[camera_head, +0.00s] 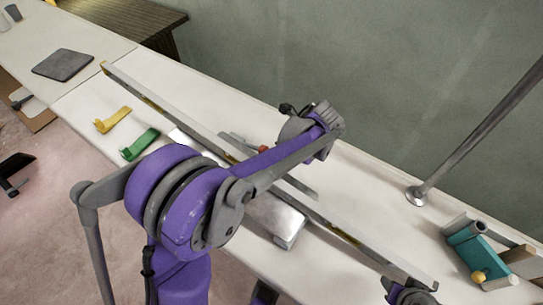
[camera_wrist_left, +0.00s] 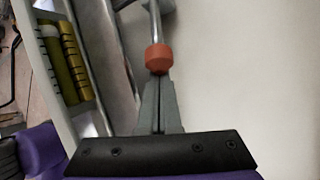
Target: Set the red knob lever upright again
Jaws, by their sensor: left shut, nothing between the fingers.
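The red knob (camera_head: 262,149) shows in the head view just past my left forearm, partly covered by it. A grey rod (camera_head: 236,140) beside it seems to be its lever, lying low over the white top. In the left wrist view the red knob (camera_wrist_left: 158,58) sits on the end of a metal rod (camera_wrist_left: 155,22) running away from me. My left gripper (camera_wrist_left: 160,88) is shut and empty, its fingertips pointing at the knob, very close to it. I cannot tell whether they touch. In the head view its fingers are hidden by my arm. My right gripper's fingers are not visible.
A long rail (camera_head: 190,122) runs along the white bench (camera_head: 375,262). A yellow bracket (camera_head: 113,121) and a green bracket (camera_head: 140,144) lie left of it. A metal post (camera_head: 470,140) and teal piece (camera_head: 478,252) stand at the right. A grey wall rises behind.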

